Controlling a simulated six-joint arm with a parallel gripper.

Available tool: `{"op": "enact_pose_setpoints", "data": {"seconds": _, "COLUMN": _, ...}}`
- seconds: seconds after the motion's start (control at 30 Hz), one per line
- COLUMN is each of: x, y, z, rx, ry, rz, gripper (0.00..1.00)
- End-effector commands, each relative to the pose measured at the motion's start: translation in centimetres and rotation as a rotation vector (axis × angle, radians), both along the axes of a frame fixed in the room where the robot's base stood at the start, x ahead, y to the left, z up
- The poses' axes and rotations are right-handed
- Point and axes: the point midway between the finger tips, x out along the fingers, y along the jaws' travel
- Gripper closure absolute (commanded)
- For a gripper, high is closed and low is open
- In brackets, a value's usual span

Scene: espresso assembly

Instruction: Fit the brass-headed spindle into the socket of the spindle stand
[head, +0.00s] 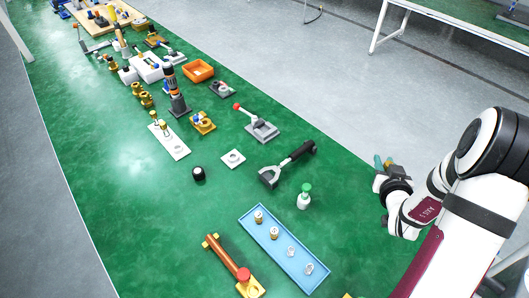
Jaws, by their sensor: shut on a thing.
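Two upright brass-headed pieces (164,125) stand on a white strip (181,154) at the left middle, whose near part has bare ring-like spots. A white square plate with a round ring (233,158) lies to the right of the strip. I cannot tell for certain which of these is the spindle stand. My gripper is well apart from both.
A blue tray (262,241) with several small pieces lies in front. A black-handled portafilter (287,166), a green-topped bottle (304,197), a red-knobbed lever on a grey base (261,128) and a black knob (199,173) stand nearby. An orange bin (198,70) is farther back.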

Motion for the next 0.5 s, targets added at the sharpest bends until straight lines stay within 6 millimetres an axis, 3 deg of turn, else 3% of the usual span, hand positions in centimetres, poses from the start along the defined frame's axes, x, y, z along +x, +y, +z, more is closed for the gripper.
{"op": "enact_pose_setpoints", "data": {"seconds": 0.17, "x": 0.6, "y": 1.0, "z": 1.7, "rx": -0.005, "ry": -0.003, "rz": 0.010, "gripper": 1.00}}
{"op": "enact_pose_setpoints", "data": {"seconds": 0.3, "x": 1.5, "y": 4.9, "z": 7.1, "rx": -0.016, "ry": -0.009, "rz": 0.044, "gripper": 1.00}}
{"op": "enact_pose_setpoints", "data": {"seconds": 0.5, "x": 0.8, "y": 11.3, "z": 13.7, "rx": -0.019, "ry": -0.010, "rz": 0.104, "gripper": 1.00}}
